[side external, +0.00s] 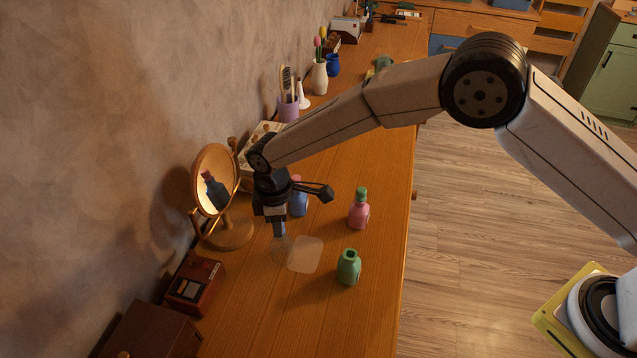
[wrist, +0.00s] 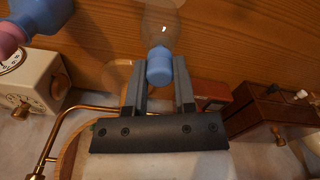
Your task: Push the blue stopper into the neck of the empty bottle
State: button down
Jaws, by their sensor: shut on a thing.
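The blue stopper (wrist: 160,68) sits between the two fingertips of my gripper (wrist: 160,78), which is shut on it. In the side view my gripper (side external: 277,218) points down, with the stopper (side external: 279,230) below it. The clear, empty-looking bottle (wrist: 163,22) is directly beyond the stopper in the wrist view. In the side view the bottle (side external: 282,250) stands faintly visible under the stopper. The stopper's lower end is in line with the neck. I cannot tell whether it touches the rim or has entered it.
A blue bottle (side external: 299,202) stands close behind my gripper. A pink bottle (side external: 359,216) and a green bottle (side external: 348,270) stand to the right. A round mirror (side external: 214,180) is at left, with a red-brown box (side external: 195,284) in front. A pale translucent patch (side external: 306,255) lies beside the clear bottle.

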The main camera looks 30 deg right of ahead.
jog(key=shift+f, duration=0.4)
jog(key=shift+c, duration=1.8)
grip_release()
jog(key=shift+r, duration=0.15)
jog(key=shift+r, duration=3.75)
